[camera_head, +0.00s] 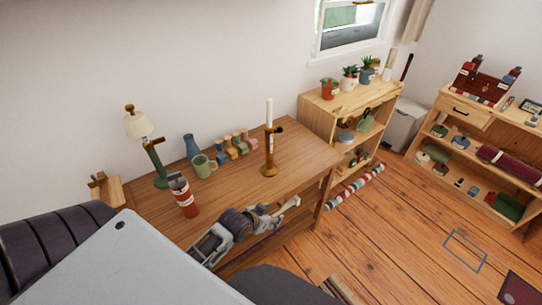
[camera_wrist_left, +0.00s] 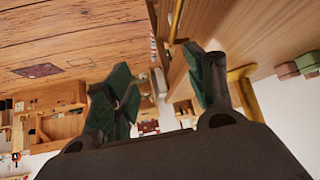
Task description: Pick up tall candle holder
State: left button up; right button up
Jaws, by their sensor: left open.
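The tall candle holder (camera_head: 270,152) stands upright on the wooden desk (camera_head: 300,152). It has a brown stem, a round golden-brown base and a white candle on top. My left gripper (camera_head: 268,216) is at the desk's front edge, nearer to me than the holder and apart from it. In the left wrist view the gripper (camera_wrist_left: 160,85) is open, with green finger pads and no object clearly held. A golden base and stem (camera_wrist_left: 243,76), seemingly the holder's, show beside the right-hand finger, partly hidden by it. My right gripper is not in view.
Left of the holder stand small coloured blocks (camera_head: 236,147), a green mug (camera_head: 203,166), a blue vase (camera_head: 192,147), a lamp (camera_head: 139,125) and a red-and-grey canister (camera_head: 183,196). A shelf with plants (camera_head: 350,105) adjoins the desk's right end. The desk right of the holder is clear.

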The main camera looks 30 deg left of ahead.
aim_at(267, 152)
pick_arm(q)
jog(key=w+a+r+t, duration=0.1)
jog(key=w+a, duration=0.1)
jog(key=w+a+r+t, duration=0.1)
jog(key=w+a+t, duration=0.1)
jog(key=w+a+r+t, duration=0.1)
jog(key=w+a+r, duration=0.1)
jog(key=shift+n+t, duration=0.3)
jog(key=shift+t, duration=0.1)
jog(key=w+a+r+t, duration=0.2)
jog(key=a+r+t, duration=0.2)
jog(key=a, duration=0.3)
jog(key=shift+a+r+n+y, duration=0.15)
jog(key=shift+r+n+y, duration=0.2)
jog(key=shift+r, duration=0.35)
jog(key=shift+w, duration=4.25)
jog(key=shift+w, duration=0.1)
jog(key=shift+w, duration=2.5)
